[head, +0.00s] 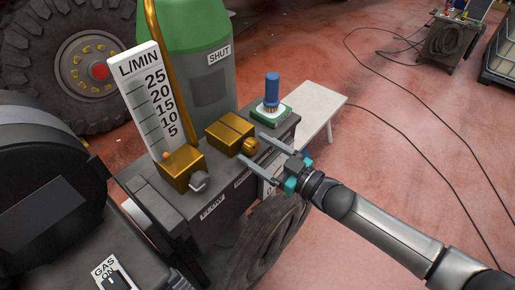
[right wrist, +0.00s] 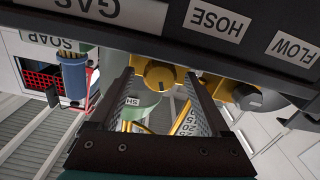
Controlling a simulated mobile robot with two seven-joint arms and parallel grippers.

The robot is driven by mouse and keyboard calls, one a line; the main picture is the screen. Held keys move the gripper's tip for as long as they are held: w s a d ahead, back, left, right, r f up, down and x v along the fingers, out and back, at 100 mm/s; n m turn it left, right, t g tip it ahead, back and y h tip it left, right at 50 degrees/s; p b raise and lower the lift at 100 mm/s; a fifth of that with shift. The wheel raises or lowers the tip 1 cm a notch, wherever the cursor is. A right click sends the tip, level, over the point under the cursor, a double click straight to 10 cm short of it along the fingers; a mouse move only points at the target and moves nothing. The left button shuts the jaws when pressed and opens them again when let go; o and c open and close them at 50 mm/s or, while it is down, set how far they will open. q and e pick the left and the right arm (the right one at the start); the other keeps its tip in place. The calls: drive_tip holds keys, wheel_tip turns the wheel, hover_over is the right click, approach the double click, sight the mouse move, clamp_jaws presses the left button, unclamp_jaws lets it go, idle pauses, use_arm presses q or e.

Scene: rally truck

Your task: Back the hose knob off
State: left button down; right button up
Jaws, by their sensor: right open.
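The hose knob (head: 251,146) is a small brass knob on the end of a brass block (head: 229,132) on top of the dark cabinet. In the right wrist view the knob (right wrist: 160,74) shows upside down between the finger ends. My right gripper (head: 254,149) is open, with one finger on each side of the knob. It also shows in the right wrist view (right wrist: 160,80). I cannot tell whether either finger touches the knob. My left gripper is not in view.
A grey flow knob (head: 199,182) sits on another brass block by the L/MIN gauge (head: 148,100). A blue brush (head: 271,91) stands on a green-edged pad behind the gripper. A green cylinder (head: 192,25) and large tyre are at the back. Cables cross the red floor.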

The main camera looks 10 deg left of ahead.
drive_tip(key=shift+w+a, duration=0.1)
drive_tip(key=shift+a, duration=0.1)
clamp_jaws()
idle(0.6)
